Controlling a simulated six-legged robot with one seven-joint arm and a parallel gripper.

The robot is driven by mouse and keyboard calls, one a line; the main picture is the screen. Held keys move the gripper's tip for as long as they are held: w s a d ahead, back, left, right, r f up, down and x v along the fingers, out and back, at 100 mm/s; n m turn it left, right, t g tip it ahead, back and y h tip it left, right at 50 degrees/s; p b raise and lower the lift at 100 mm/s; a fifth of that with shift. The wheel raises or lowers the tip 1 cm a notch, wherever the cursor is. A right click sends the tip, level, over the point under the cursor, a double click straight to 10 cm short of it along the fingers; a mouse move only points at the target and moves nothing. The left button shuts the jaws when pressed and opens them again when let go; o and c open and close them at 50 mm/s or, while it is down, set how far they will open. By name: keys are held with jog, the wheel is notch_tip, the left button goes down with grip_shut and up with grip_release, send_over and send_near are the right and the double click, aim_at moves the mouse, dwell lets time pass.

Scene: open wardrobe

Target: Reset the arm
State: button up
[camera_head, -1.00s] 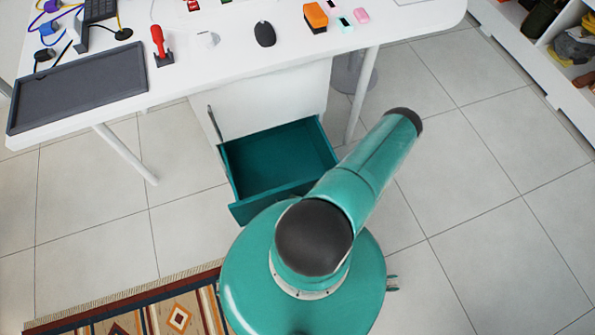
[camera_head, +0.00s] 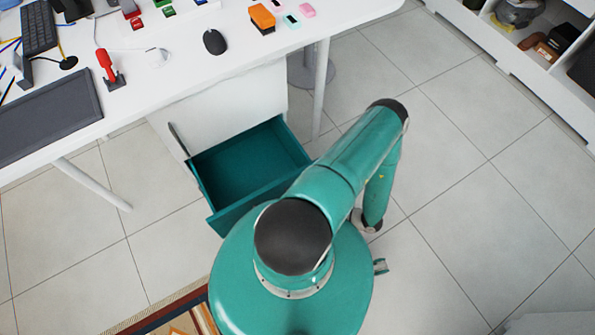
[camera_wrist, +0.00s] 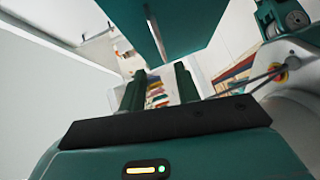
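My arm is teal with dark joint caps and rises from my round teal body in the head view. It bends at the elbow and its forearm hangs down to the right of the open drawer. My gripper is hidden in the head view. In the wrist view my gripper (camera_wrist: 159,95) shows two dark green fingers standing apart, with a gap between them and nothing held there. The teal underside of a nearby panel or drawer shows just above the fingers.
An open, empty teal drawer (camera_head: 250,168) juts from the white cabinet (camera_head: 228,110) under the desk, close to my body. Floor at right is clear.

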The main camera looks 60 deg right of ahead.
jog(key=shift+s+d+r, duration=0.1)
jog(key=shift+s, duration=0.3)
dwell(0.3)
